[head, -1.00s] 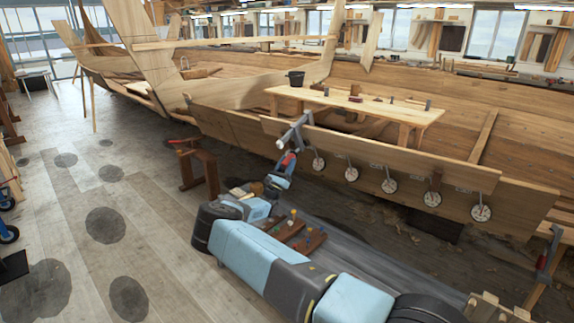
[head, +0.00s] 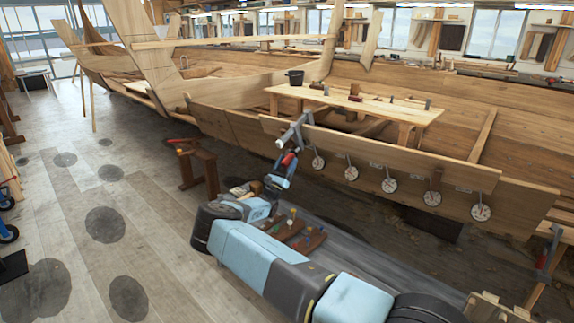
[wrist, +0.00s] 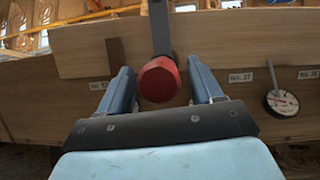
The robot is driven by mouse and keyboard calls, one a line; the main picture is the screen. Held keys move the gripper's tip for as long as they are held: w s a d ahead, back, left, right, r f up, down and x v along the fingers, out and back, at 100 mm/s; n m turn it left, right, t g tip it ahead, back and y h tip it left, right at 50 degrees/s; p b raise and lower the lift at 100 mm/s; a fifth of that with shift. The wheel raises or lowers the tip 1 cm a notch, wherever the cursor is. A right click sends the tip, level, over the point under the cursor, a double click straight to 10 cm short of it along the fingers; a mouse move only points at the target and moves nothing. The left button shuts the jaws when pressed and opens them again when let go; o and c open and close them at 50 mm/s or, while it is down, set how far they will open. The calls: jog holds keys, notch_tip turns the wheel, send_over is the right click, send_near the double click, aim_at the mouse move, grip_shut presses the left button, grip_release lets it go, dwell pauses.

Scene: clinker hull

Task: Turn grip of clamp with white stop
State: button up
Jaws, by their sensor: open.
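A clamp with a grey bar (head: 293,132) sits on the upper edge of the hull plank, and its bar also shows in the wrist view (wrist: 160,35). Its red grip (wrist: 158,80) is seen end-on in the wrist view, between my fingers, with a gap on each side. A pale end shows on the bar in the head view; I cannot tell whether it is a white stop. My gripper (wrist: 162,88) is open around the grip, with one blue finger on each side. In the head view my gripper (head: 285,165) is small beside the plank.
Round dials (head: 351,173) hang along the plank to the right of the clamp; one dial (wrist: 282,103) shows in the wrist view near small labels. A wooden bench (head: 350,100) stands behind the plank. A wooden trestle (head: 198,168) stands to the left. Floor at left is open.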

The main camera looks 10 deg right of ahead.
jog(key=v, duration=1.4)
dwell(0.5)
notch_tip(320, 180, up, 9)
jog(key=a+m+g+y, duration=0.1)
jog(key=m+g+y, duration=0.1)
jog(key=g+y, duration=0.4)
jog(key=shift+g+h, duration=0.3)
jog(key=x, duration=1.3)
jog(key=shift+w+d+f, duration=0.2)
jog(key=shift+w+f, duration=0.05)
